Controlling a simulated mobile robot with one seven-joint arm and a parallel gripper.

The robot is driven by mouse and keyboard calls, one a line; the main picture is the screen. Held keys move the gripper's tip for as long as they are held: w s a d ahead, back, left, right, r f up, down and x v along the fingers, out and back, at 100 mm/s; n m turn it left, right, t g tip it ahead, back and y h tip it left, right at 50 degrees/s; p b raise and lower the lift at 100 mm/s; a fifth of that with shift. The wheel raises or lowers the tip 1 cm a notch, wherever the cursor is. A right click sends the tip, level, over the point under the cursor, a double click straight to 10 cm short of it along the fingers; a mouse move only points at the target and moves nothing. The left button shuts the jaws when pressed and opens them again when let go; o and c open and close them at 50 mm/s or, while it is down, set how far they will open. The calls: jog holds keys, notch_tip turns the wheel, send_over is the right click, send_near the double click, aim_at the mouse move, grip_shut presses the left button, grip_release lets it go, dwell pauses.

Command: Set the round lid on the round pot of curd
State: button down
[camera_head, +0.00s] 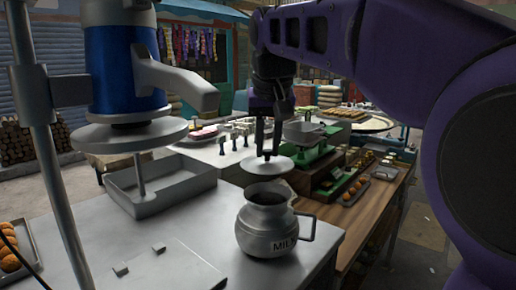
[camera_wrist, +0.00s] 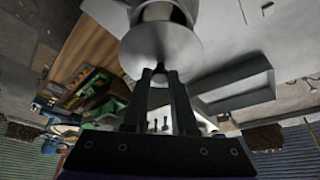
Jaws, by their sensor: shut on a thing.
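My gripper (camera_head: 266,150) is shut on the knob of a round grey metal lid (camera_head: 279,166), which hangs roughly level. In the wrist view the fingertips (camera_wrist: 160,78) pinch the knob, and the lid (camera_wrist: 183,48) spreads beyond them. A round silver pot (camera_head: 262,237) with a side handle and the letters MILK stands upright on the grey metal counter (camera_head: 185,238). Its mouth is open and dark inside; I cannot tell its contents. The lid is above the pot's mouth, apart from it. Part of the pot (camera_wrist: 155,12) shows beyond the lid in the wrist view.
A blue machine (camera_head: 122,70) with a grey spout and round plate stands left, over a shallow grey tray (camera_head: 160,190). A wooden counter (camera_head: 352,222) with a green scale (camera_head: 312,155) lies to the right. Buns (camera_head: 8,247) sit at the far left.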

aim_at(268, 163)
jog(key=shift+s+d+f, duration=0.1)
jog(key=shift+f, duration=0.9)
jog(key=shift+f+b, duration=1.7)
jog(key=shift+f, duration=0.4)
jog(key=shift+f, duration=0.1)
jog(key=shift+c, duration=0.8)
grip_release()
jog(key=shift+p, duration=0.3)
notch_tip(268, 163, up, 2)
jog(key=shift+r+p, duration=0.25)
jog(key=shift+p, duration=0.9)
jog(key=shift+r, duration=1.75)
